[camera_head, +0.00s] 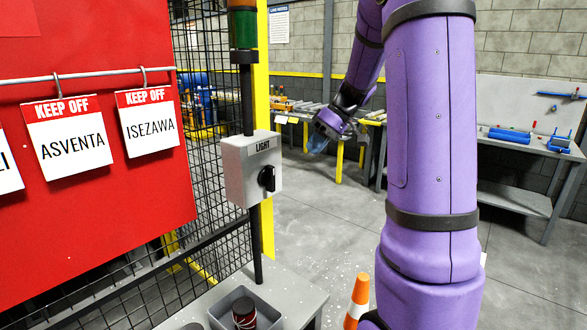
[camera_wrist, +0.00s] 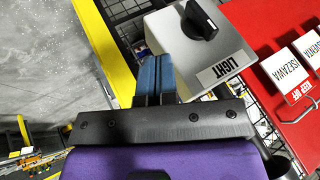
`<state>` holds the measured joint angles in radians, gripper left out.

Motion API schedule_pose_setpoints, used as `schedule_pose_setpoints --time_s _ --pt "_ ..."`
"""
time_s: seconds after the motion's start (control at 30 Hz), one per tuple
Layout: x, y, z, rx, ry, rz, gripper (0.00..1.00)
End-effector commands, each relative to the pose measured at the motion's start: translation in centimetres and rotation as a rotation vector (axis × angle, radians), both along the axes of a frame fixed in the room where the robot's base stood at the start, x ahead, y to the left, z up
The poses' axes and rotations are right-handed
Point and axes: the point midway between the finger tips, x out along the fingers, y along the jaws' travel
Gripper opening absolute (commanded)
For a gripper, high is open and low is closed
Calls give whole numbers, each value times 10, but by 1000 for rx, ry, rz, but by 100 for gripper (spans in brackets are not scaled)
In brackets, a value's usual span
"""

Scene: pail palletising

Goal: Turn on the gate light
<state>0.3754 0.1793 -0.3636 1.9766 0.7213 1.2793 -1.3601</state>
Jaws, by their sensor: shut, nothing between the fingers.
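A grey switch box (camera_head: 250,168) labelled LIGHT is mounted on a black post left of centre in the head view. Its black rotary knob (camera_head: 267,179) has its grip roughly upright there. A signal lamp (camera_head: 243,28), green in its middle part, tops the post and looks dull. My gripper (camera_head: 316,144) is to the right of the box in that view, apart from it, with blue fingers pointing down-left. In the wrist view the blue fingers (camera_wrist: 154,78) are together and empty. The box (camera_wrist: 190,55) and knob (camera_wrist: 201,20) appear beyond them to the upper right.
A red board (camera_head: 90,200) with KEEP OFF tags (camera_head: 150,121) hangs left of the box, before black mesh (camera_head: 205,80). A grey bin (camera_head: 222,314) with a dark can sits below. An orange-white cone (camera_head: 358,300) stands on the floor. Workbenches (camera_head: 515,195) line the back.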

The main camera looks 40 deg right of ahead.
Motion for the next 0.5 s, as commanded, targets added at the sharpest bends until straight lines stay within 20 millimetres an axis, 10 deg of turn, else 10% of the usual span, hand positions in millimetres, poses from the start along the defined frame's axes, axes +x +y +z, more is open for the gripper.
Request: schedule_pose_setpoints --time_s 0.5 --pt "24 46 -69 1 4 3 0"
